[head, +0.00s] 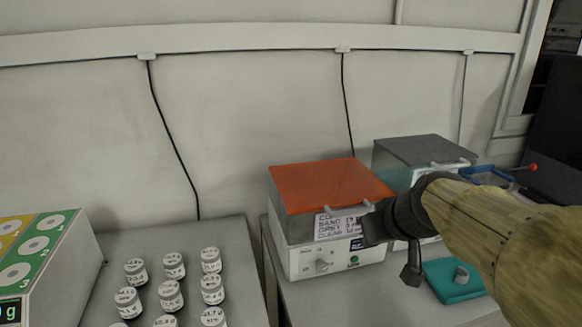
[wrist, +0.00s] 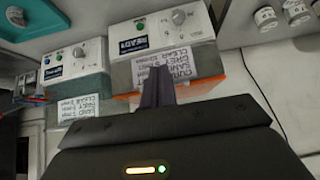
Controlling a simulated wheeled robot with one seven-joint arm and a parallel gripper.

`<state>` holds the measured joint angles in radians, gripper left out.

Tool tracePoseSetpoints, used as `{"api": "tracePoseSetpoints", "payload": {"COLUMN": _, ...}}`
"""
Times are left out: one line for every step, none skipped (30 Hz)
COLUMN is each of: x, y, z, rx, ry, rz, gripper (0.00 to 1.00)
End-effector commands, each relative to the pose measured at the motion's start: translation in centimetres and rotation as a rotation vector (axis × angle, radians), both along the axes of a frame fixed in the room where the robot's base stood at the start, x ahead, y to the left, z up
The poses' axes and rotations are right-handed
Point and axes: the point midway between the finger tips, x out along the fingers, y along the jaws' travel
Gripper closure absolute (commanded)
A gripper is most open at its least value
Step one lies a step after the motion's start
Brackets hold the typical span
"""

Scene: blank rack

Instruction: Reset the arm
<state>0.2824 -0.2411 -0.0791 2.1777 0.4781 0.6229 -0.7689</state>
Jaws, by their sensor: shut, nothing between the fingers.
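My gripper (head: 370,228) is shut and empty, held in front of the orange-lidded machine (head: 330,185). My arm reaches in from the right edge of the head view. In the wrist view the shut fingers of my gripper (wrist: 158,78) point at the paper label on the machine's front, and the picture looks upside down. I cannot tell whether the fingers touch the machine. The machine's control panel (wrist: 160,35) with a knob shows there too.
A grey-lidded machine (head: 420,150) stands behind to the right, partly hidden by my arm. A teal pad (head: 440,288) with a small jar (head: 461,275) lies on the right bench. Several white-lidded jars (head: 170,295) stand on the left bench beside a green-and-yellow panelled box (head: 50,255).

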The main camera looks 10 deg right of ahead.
Motion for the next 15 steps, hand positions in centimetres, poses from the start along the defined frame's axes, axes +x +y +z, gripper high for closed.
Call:
{"api": "tracePoseSetpoints", "payload": {"x": -0.1, "y": 0.6, "z": -1.9, "rx": 0.008, "ry": 0.045, "rz": -0.005, "gripper": 1.00}}
{"api": "tracePoseSetpoints", "payload": {"x": -0.2, "y": 1.0, "z": -3.1, "rx": 0.012, "ry": 0.073, "rz": -0.013, "gripper": 1.00}}
{"api": "tracePoseSetpoints", "payload": {"x": -0.5, "y": 1.6, "z": -4.9, "rx": 0.017, "ry": 0.115, "rz": -0.024, "gripper": 1.00}}
{"api": "tracePoseSetpoints", "payload": {"x": -0.8, "y": 2.1, "z": -6.4, "rx": 0.019, "ry": 0.150, "rz": -0.032, "gripper": 1.00}}
{"api": "tracePoseSetpoints", "payload": {"x": -1.1, "y": 2.7, "z": -7.8, "rx": 0.020, "ry": 0.183, "rz": -0.040, "gripper": 1.00}}
{"api": "tracePoseSetpoints", "payload": {"x": -1.6, "y": 3.3, "z": -9.6, "rx": 0.019, "ry": 0.224, "rz": -0.050, "gripper": 1.00}}
{"api": "tracePoseSetpoints", "payload": {"x": -2.0, "y": 3.8, "z": -10.8, "rx": 0.016, "ry": 0.251, "rz": -0.056, "gripper": 1.00}}
{"api": "tracePoseSetpoints", "payload": {"x": -2.4, "y": 4.3, "z": -11.9, "rx": 0.014, "ry": 0.276, "rz": -0.061, "gripper": 1.00}}
{"api": "tracePoseSetpoints", "payload": {"x": -3.0, "y": 4.9, "z": -13.2, "rx": 0.009, "ry": 0.306, "rz": -0.066, "gripper": 1.00}}
{"api": "tracePoseSetpoints", "payload": {"x": -3.4, "y": 5.3, "z": -14.2, "rx": 0.007, "ry": 0.326, "rz": -0.070, "gripper": 1.00}}
{"api": "tracePoseSetpoints", "payload": {"x": -3.9, "y": 5.7, "z": -15.0, "rx": 0.003, "ry": 0.346, "rz": -0.074, "gripper": 1.00}}
{"api": "tracePoseSetpoints", "payload": {"x": -4.4, "y": 6.2, "z": -16.1, "rx": -0.001, "ry": 0.369, "rz": -0.076, "gripper": 1.00}}
{"api": "tracePoseSetpoints", "payload": {"x": -4.9, "y": 6.5, "z": -16.8, "rx": -0.006, "ry": 0.386, "rz": -0.079, "gripper": 1.00}}
{"api": "tracePoseSetpoints", "payload": {"x": -5.3, "y": 6.8, "z": -17.5, "rx": -0.010, "ry": 0.400, "rz": -0.080, "gripper": 1.00}}
{"api": "tracePoseSetpoints", "payload": {"x": -6.0, "y": 7.2, "z": -18.4, "rx": -0.015, "ry": 0.422, "rz": -0.083, "gripper": 1.00}}
